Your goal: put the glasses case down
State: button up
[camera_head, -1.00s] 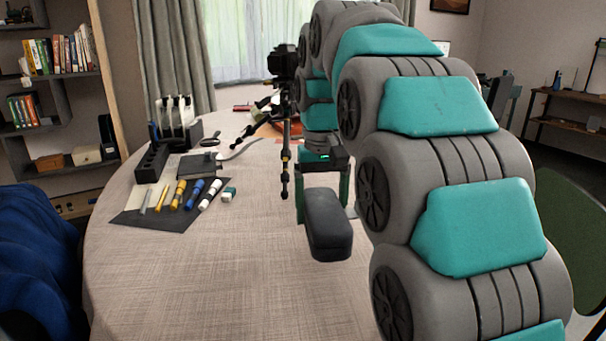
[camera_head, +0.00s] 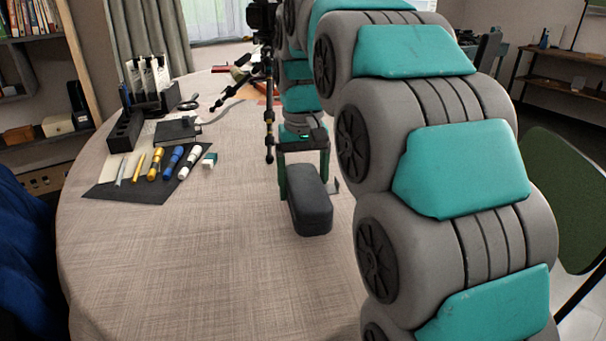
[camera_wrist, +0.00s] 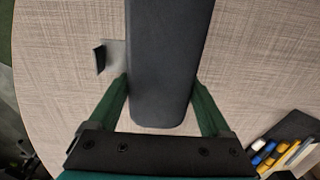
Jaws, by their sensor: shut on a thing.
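The glasses case (camera_head: 309,208) is a dark grey, rounded oblong box. My gripper (camera_head: 304,180) is shut on it, with one green finger on each side. In the wrist view the case (camera_wrist: 170,65) sits between the two fingers of my gripper (camera_wrist: 162,100) and runs out past the top of the picture. The case is over the cloth-covered table (camera_head: 200,270). I cannot tell whether its underside touches the cloth.
A dark mat (camera_head: 104,190) with several markers lies to the left, with a small green-and-white block (camera_head: 210,160) at its edge. A tripod (camera_head: 269,110) stands close behind the gripper. A small metallic piece (camera_wrist: 113,55) lies beside the case. The front left tabletop is clear.

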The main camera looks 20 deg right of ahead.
jog(key=shift+f, duration=0.8)
jog(key=shift+f+b, duration=0.4)
jog(key=shift+f, duration=0.15)
jog(key=o, duration=1.6)
jog(key=shift+c, duration=0.2)
